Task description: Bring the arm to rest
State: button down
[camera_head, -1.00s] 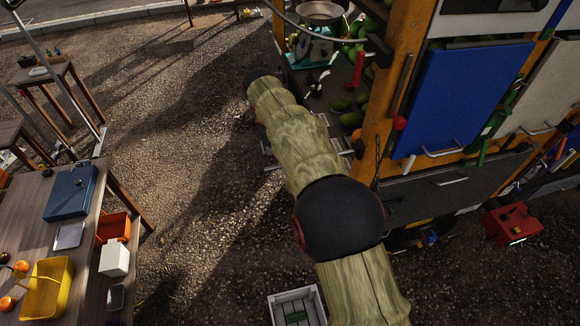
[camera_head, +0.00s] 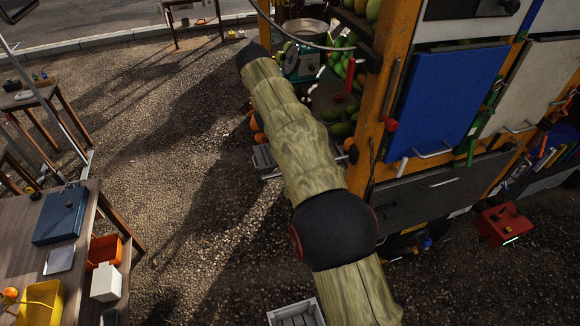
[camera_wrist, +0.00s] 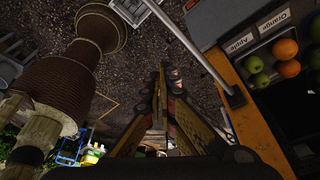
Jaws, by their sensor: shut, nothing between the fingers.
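My arm (camera_head: 305,150) reaches from the bottom right of the head view up toward the upper left, in front of the truck's left side. My gripper does not show in the head view. In the wrist view my gripper (camera_wrist: 163,72) points up the picture, its two long fingers together at the tips with nothing between them. Gravel lies beyond the fingertips.
The orange-framed truck (camera_head: 387,95) stands close on the arm's right, with a scale (camera_head: 303,62) and green fruit on its shelves. Apples (camera_wrist: 256,64) and oranges (camera_wrist: 287,68) sit right of my gripper. A wooden table (camera_head: 100,225) stands left; open gravel (camera_head: 190,200) lies between.

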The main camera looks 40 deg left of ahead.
jog(key=shift+r, duration=0.3)
